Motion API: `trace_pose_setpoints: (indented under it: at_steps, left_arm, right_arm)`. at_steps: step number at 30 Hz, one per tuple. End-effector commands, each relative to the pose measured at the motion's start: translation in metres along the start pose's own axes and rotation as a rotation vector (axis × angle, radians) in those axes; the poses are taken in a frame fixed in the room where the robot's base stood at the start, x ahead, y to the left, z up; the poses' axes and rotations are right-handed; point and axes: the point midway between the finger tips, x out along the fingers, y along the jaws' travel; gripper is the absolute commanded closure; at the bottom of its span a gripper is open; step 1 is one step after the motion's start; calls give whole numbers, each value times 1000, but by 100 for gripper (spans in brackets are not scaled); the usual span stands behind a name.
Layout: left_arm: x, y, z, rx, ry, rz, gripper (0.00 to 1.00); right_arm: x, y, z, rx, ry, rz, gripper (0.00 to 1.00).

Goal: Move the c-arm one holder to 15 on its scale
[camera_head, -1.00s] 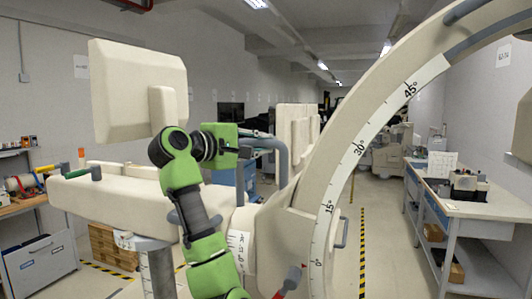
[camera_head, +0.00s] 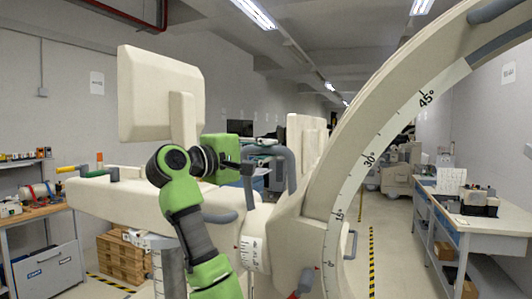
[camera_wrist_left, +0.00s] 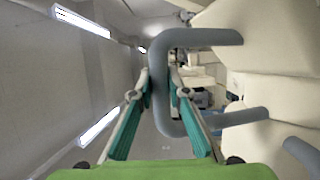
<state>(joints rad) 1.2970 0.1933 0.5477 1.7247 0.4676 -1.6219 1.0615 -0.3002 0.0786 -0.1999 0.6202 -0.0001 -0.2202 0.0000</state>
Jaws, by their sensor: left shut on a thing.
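The c-arm (camera_head: 400,100) is a large cream arc with a white degree scale (camera_head: 372,155) marked from 0° at the bottom to 45° higher up. Its cream holder (camera_head: 298,232) sits at the arc's lower end, beside the 0° end of the scale. A grey bent handle (camera_head: 291,170) rises from the holder side; it also shows in the left wrist view (camera_wrist_left: 205,38). My left gripper (camera_head: 250,168) is shut on this handle, with its teal fingers (camera_wrist_left: 160,88) on either side of the bar. My right gripper is not in view.
A second, smaller scale (camera_head: 251,253) is on the cream horizontal arm. A red-tipped lever (camera_head: 294,295) is below the holder. A workbench (camera_head: 480,222) stands at the right and a shelf bench (camera_head: 40,212) at the left. The aisle between is open.

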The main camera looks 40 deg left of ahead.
Motion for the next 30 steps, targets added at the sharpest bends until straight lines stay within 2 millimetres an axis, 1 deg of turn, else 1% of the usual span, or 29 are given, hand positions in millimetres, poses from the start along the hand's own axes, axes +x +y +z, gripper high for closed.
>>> trace_pose_setpoints:
  at_steps: [1,9,10,11,12,19,23,26,30]
  left_arm:
    - [0,6,-2,2,8,15,100]
    - [-1,11,-2,4,10,24,100]
    - [-1,11,-2,4,10,24,77]
    - [-1,11,-2,4,10,24,69]
    - [-1,11,-2,4,9,23,67]
    - [-1,9,-2,3,8,20,67]
    - [-3,8,-2,3,8,19,67]
    - [-8,8,-2,3,8,20,67]
    - [-22,8,-2,2,8,20,67]
  right_arm:
    - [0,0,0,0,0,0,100]
    - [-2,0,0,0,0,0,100]
    - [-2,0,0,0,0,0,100]
    - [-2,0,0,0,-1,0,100]
    - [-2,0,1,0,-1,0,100]
    - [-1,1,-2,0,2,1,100]
    - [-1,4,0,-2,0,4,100]
    - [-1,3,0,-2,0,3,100]
    - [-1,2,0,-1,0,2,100]
